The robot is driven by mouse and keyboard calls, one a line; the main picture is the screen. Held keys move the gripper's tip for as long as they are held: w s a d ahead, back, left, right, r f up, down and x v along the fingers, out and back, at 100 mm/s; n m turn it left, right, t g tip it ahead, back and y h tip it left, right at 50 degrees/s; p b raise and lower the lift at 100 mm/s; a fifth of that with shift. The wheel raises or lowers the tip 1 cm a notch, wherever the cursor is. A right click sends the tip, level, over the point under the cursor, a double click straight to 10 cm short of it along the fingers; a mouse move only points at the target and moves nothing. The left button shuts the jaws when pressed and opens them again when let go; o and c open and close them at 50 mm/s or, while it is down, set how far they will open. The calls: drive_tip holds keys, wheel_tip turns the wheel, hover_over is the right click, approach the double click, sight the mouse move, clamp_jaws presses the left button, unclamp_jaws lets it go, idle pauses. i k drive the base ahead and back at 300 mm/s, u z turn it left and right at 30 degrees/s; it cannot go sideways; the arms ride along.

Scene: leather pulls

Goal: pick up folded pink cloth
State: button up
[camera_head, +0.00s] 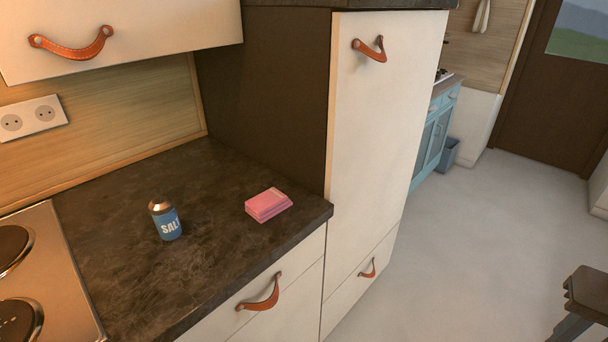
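The folded pink cloth (268,205) lies flat on the dark countertop (115,275), near its right end and front edge. It is a small, layered, roughly square stack. Nothing touches it and its top is uncovered. I cannot make out my gripper in this view, and nothing is holding the cloth.
A stove (50,275) is at the far left. A tall white cabinet (380,130) rises right of the counter. Leather pulls (260,293) stick out below. A dark object (588,296) is cut off lower right.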

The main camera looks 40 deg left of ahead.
sight(264, 206)
drive_tip(key=i, duration=1)
drive_tip(key=u, duration=2.75)
drive_tip(key=i, duration=0.5)
